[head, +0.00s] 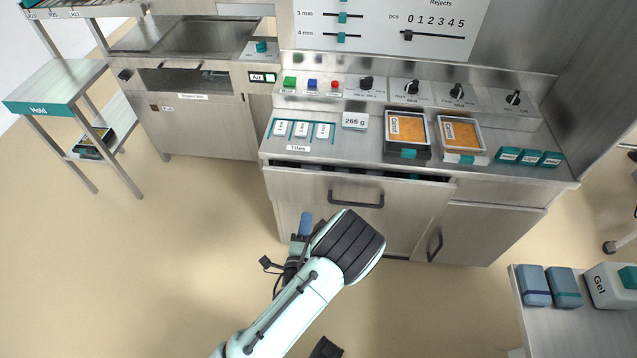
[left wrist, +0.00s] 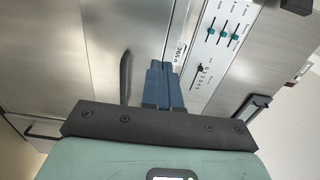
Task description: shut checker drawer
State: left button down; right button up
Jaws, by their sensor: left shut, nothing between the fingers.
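The checker drawer (head: 300,187) is a wide steel front under the counter with a dark bar handle (head: 356,201). It stands slightly open: a dark gap shows along its top edge, with some dark contents barely visible inside. My left gripper (head: 305,223) is in front of the cabinet, below and left of the handle in the head view. In the left wrist view, its blue fingers (left wrist: 163,85) are together with nothing between them, and the dark handle (left wrist: 125,77) shows beside them. I cannot tell whether the fingers touch the drawer front. My right gripper is not in view.
The counter above holds tiles (head: 300,129), a 265 g display (head: 355,121), two food trays (head: 407,128) and small teal blocks (head: 530,157). A cabinet door (head: 485,232) is at lower right. A side table (head: 513,315) carries blue packs and a Gel box. The floor left is clear.

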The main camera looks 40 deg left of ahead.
aim_at(313, 176)
pick_arm(q)
jog(key=b+x, duration=0.1)
jog(key=x, duration=1)
jog(key=shift+w, duration=0.15)
jog(key=shift+w+a, duration=0.35)
jog(key=shift+w, duration=0.2)
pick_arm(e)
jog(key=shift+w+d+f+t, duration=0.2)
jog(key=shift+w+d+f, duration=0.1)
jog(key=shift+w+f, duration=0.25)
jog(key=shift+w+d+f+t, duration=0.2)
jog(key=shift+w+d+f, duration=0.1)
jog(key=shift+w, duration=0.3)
pick_arm(q)
jog(key=b+x, duration=0.1)
jog(key=x, duration=0.3)
jog(key=shift+w+a+r, duration=0.1)
jog(key=shift+r, duration=0.1)
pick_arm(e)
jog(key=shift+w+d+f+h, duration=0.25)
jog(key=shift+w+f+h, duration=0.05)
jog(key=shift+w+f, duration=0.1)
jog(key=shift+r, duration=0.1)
